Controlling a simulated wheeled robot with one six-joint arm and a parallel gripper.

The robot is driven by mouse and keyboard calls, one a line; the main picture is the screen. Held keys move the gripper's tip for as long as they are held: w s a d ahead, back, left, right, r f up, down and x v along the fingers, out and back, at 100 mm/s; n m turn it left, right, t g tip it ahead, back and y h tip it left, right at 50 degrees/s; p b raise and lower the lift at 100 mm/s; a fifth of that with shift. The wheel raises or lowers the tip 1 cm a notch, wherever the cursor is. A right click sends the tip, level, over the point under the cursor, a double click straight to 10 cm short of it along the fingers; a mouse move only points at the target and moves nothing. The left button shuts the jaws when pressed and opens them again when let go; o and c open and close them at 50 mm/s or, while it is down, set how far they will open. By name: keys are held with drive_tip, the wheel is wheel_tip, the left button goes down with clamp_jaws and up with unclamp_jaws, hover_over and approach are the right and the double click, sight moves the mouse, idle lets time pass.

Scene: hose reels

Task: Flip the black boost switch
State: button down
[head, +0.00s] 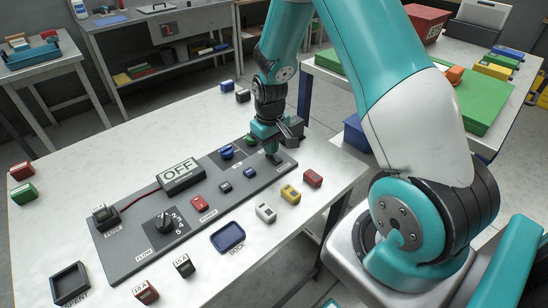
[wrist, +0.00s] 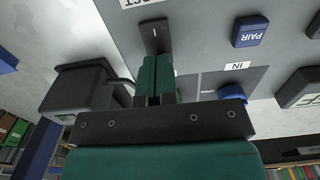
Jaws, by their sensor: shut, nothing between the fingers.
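The black boost switch (wrist: 154,34) shows in the wrist view at the upper middle of the grey panel. A partly cut-off label ending in "ST" lies beside it. My gripper (wrist: 157,62) is shut and empty, its teal fingertips over the lower end of the switch. I cannot tell whether they touch it. In the head view my gripper (head: 273,157) points down at the right end of the panel (head: 135,258) and hides most of the switch.
The blue PAIR switch (wrist: 250,31) is beside the boost switch. A dark block (wrist: 80,90) stands left of the fingers. The panel also holds an OFF display (head: 181,174), a red switch (head: 198,202) and a black dial (head: 168,222). Yellow (head: 290,194) and red (head: 313,178) blocks lie in front.

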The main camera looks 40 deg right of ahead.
drive_tip(key=shift+f, duration=0.45)
wheel_tip(320, 180, up, 7)
drive_tip(key=p, duration=0.5)
drive_tip(key=shift+r, duration=0.1)
idle(0.4)
idle(0.3)
drive_tip(key=s+a+r+n+y, duration=0.15)
drive_tip(key=s+a+r, duration=0.25)
drive_tip(key=a+r, duration=0.4)
drive_tip(key=s+a+r+n+y, duration=0.1)
drive_tip(key=s+a+r+n, duration=0.15)
drive_tip(key=a+r, duration=0.45)
drive_tip(key=s+a+r+n+y, duration=0.1)
drive_tip(key=s+a+r, duration=0.2)
drive_tip(key=s, duration=0.5)
drive_tip(key=s+a+r+n, duration=0.1)
drive_tip(key=s+a+r, duration=0.3)
drive_tip(key=s, duration=0.3)
drive_tip(key=shift+s+a+r+n+y, duration=0.3)
drive_tip(key=shift+s+r+y, duration=0.05)
drive_tip(key=shift+s+r, duration=0.1)
